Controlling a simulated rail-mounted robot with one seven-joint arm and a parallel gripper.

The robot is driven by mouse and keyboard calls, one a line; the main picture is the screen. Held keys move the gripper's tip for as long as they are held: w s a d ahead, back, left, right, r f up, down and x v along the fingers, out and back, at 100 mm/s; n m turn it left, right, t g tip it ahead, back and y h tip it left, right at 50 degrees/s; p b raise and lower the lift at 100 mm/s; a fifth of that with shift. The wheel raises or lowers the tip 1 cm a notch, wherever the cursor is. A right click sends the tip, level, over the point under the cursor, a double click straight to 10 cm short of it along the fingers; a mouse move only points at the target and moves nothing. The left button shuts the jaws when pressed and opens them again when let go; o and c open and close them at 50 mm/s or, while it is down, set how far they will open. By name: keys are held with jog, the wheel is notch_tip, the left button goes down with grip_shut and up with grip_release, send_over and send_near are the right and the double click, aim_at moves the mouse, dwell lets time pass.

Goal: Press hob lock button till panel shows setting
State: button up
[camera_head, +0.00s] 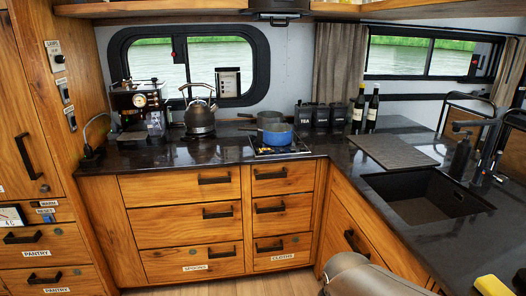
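The hob (262,152) is a dark plate set in the black counter at the back, left of the corner. A blue pot (279,136) stands on it, with a grey pot (268,118) behind. Small light marks show along the hob's front edge. They are too small to read, and I cannot make out the lock button or a displayed setting. A small black-and-white panel (228,83) is on the window behind; I cannot read it or tell if it belongs to the hob. My gripper is not in view.
A kettle (200,112) and coffee machine (139,106) stand left of the hob. Dark canisters (322,115) and two bottles (365,110) stand right. The sink (425,200) and tap (470,130) are at right. Bare counter lies before the kettle.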

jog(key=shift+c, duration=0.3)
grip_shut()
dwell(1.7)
